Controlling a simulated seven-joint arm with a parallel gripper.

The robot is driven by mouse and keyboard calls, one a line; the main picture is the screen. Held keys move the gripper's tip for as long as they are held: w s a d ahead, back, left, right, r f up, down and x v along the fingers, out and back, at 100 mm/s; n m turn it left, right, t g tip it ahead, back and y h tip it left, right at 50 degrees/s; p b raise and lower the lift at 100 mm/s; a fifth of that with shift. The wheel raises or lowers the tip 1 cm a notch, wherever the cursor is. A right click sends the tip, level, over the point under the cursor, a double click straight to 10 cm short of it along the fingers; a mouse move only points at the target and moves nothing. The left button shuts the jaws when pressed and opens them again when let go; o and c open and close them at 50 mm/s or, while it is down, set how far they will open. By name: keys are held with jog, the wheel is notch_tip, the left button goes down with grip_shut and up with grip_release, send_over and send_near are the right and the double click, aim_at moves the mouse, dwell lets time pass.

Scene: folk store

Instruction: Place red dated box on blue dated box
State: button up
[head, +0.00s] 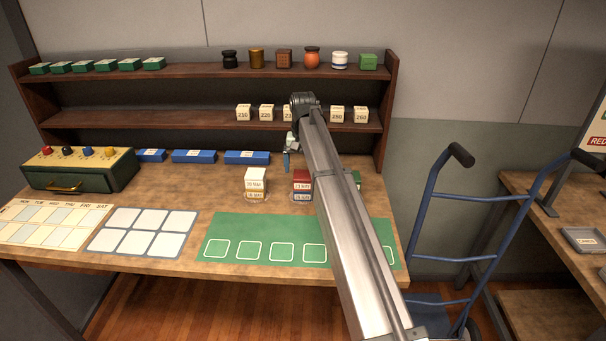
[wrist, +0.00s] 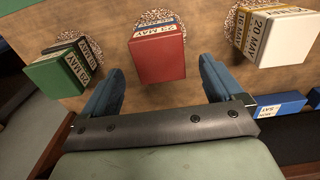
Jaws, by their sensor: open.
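The red dated box (head: 302,176) stands on the table near its middle, stacked on the blue dated box (head: 301,194). In the wrist view the red box (wrist: 158,62) shows its plain red face and a date label, with the blue box's edge (wrist: 153,23) and label just beyond it. My gripper (wrist: 161,68) is open, its two blue fingers apart with the red box in the gap ahead of them, not clamped. In the head view my gripper (head: 288,160) is behind and above the stack. My arm partly covers the view right of it.
A white dated stack (head: 255,180) stands to the left and a green box (head: 355,179) to the right, partly behind my arm. Blue blocks (head: 246,157) lie behind. A green mat (head: 240,232) lies in front. Shelves (head: 200,120) rise at the back.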

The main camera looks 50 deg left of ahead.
aim_at(303, 174)
notch_tip(303, 174, up, 8)
dwell(0.4)
